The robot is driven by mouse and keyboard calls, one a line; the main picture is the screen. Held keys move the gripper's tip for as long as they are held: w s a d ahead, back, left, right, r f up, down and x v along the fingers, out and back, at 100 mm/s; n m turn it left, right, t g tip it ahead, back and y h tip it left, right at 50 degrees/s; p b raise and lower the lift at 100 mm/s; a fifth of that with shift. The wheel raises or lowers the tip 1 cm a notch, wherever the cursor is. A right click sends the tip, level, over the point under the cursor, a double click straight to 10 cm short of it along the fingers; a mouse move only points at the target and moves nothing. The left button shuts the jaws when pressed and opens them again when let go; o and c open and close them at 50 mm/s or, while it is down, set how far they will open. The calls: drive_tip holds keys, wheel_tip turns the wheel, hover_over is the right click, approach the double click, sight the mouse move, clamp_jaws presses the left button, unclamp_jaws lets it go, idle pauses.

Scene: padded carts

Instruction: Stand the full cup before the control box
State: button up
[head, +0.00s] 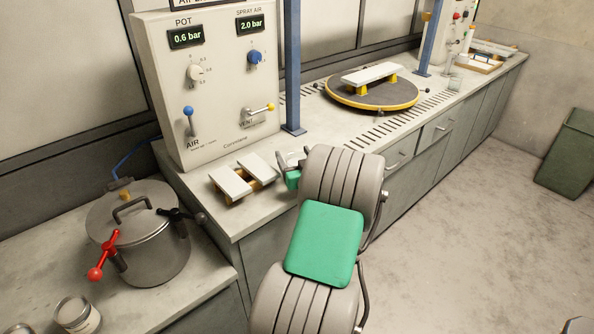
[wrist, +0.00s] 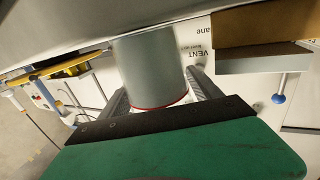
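The control box (head: 215,80) is a pale cabinet with two green readouts, knobs and levers, standing on the counter. My gripper (head: 290,168) is low over the counter edge, in front of the box's right part.
A lidded pressure pot (head: 145,240) with a red handle stands on the lower left counter. A blue post (head: 292,70) and a turntable (head: 372,92) stand to the right.

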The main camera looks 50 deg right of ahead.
drive_tip(key=c, duration=1.3)
drive_tip(key=shift+o, duration=0.2)
drive_tip(key=r, duration=0.4)
drive_tip(key=shift+s+d+r, duration=0.2)
drive_tip(key=shift+s+d, duration=0.1)
drive_tip(key=shift+s, duration=0.05)
drive_tip(key=s+d+r, duration=0.7)
drive_tip(key=s+r, duration=0.2)
drive_tip(key=s, duration=0.2)
drive_tip(key=w+a+n+t+y+p, duration=0.2)
drive_tip(key=w+a+n+y+p, duration=0.15)
drive_tip(key=w+a, duration=0.85)
drive_tip(key=w+a+n+t+y+p, duration=0.15)
drive_tip(key=w+a+y, duration=0.35)
drive_tip(key=w+a, duration=0.75)
drive_tip(key=s+a+f+n+y+p, duration=0.1)
drive_tip(key=a+n+y+p, duration=0.1)
drive_tip(key=a, duration=1.4)
drive_tip(key=s+a+f+n+g+y+p, duration=0.1)
drive_tip(key=a+y, duration=0.4)
drive_tip(key=a, duration=1.1)
drive_tip(key=s+f+n+p, duration=0.1)
drive_tip(key=n+p, duration=0.1)
drive_tip(key=shift+a+p, duration=0.3)
drive_tip(key=shift+p, duration=0.1)
